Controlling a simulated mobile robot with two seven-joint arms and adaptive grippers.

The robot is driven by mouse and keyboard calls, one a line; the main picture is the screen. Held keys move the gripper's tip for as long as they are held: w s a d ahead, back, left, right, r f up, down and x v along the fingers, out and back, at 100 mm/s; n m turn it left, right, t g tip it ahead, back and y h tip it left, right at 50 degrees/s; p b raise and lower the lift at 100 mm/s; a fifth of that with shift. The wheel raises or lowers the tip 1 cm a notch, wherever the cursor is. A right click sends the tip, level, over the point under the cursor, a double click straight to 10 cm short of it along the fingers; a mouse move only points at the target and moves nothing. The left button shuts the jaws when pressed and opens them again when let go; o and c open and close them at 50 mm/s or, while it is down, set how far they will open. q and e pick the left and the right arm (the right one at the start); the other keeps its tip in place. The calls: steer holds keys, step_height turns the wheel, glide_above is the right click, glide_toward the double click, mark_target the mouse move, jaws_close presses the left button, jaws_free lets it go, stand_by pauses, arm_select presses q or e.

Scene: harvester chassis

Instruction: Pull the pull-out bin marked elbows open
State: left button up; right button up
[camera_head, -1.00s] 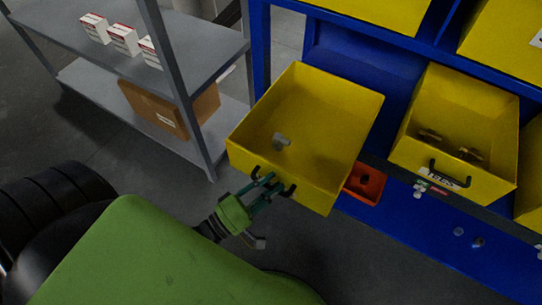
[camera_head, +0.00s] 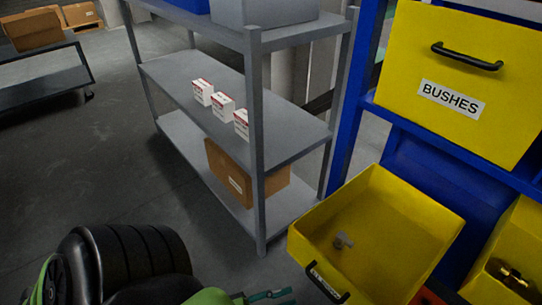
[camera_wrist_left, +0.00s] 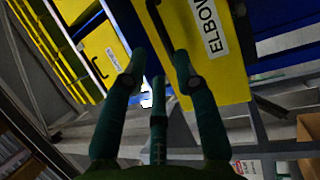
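The elbows bin (camera_head: 435,213) is a yellow open-topped bin at the lower right of the head view. It juts well out of the blue rack, with a small grey fitting (camera_head: 343,240) inside. Its black handle (camera_head: 327,286) is on the front face. My right gripper is not in view.
A shut yellow bin marked BUSHES (camera_head: 455,75) is above. Another open bin (camera_head: 510,255) with brass-coloured parts is at the right edge. A grey shelf (camera_head: 257,130) with white boxes and a cardboard box (camera_head: 228,172) stands left of the rack.

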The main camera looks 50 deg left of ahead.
arm_select(q)
steer(key=shift+v, duration=1.55)
